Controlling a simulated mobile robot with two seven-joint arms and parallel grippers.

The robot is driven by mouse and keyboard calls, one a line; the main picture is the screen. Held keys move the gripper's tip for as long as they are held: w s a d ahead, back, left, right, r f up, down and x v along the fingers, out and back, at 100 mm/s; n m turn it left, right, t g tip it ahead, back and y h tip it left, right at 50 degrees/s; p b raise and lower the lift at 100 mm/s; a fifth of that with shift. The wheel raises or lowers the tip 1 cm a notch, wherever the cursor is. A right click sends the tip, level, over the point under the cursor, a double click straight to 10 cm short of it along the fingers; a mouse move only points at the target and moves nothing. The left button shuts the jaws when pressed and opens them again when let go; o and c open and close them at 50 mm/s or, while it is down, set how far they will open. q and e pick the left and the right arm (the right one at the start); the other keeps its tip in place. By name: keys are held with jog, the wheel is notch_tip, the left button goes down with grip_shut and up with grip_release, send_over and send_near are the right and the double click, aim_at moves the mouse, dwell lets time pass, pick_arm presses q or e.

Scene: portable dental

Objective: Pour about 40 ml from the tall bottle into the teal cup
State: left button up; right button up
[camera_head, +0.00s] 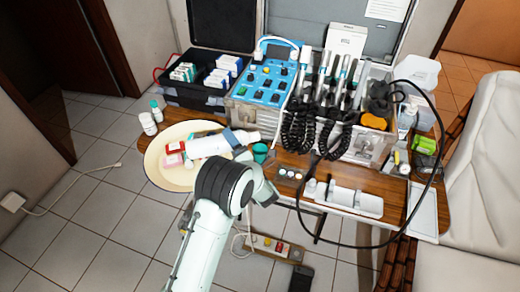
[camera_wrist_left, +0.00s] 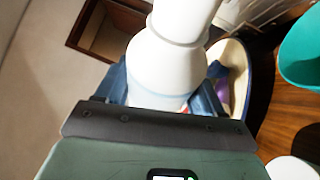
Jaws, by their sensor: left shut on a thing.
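The tall bottle (camera_head: 207,146) is white and shows nearly lengthwise across the picture in the head view, over the cream oval tray. My left gripper (camera_head: 236,139) is shut around it. In the left wrist view the bottle (camera_wrist_left: 165,65) rises between the fingers and narrows towards the top edge. The teal cup (camera_head: 260,153) stands on the wooden table just right of my left gripper, partly behind my wrist. It also shows at the right edge of the left wrist view (camera_wrist_left: 303,58), apart from the bottle. Any liquid is hidden. My right gripper is out of view.
The cream oval tray (camera_head: 156,172) holds red and pink items. Two small white containers (camera_head: 148,123) stand behind it. The blue control unit (camera_head: 263,84) and coiled black cords (camera_head: 300,130) stand behind the cup. A white tray (camera_head: 365,204) lies to the right.

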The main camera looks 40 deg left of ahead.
pick_arm(q)
jog(key=shift+m+t, duration=0.4)
jog(key=shift+m, duration=0.2)
dwell(0.6)
jog(key=shift+s+a+b, duration=0.1)
jog(key=shift+s+b, duration=0.1)
jog(key=shift+b, duration=0.1)
jog(key=shift+s+a, duration=0.35)
jog(key=shift+s, duration=0.15)
jog(key=shift+s+a, duration=0.15)
dwell(1.3)
jog(key=n+p, duration=0.1)
jog(key=r+n+g+p, duration=0.1)
jog(key=shift+s+a+n, duration=0.1)
jog(key=shift+n, duration=0.3)
jog(key=shift+f+n+g+h, duration=0.15)
jog(key=shift+n+g+h, duration=0.3)
jog(key=shift+n, duration=0.65)
jog(key=shift+r, duration=0.25)
jog(key=shift+w+d+r+n+g, duration=0.1)
jog(key=shift+r+n+g, duration=0.05)
jog(key=shift+r+n, duration=0.15)
jog(key=shift+w+d+r+n+g, duration=0.1)
jog(key=shift+r+n, duration=0.1)
jog(key=shift+r, duration=0.2)
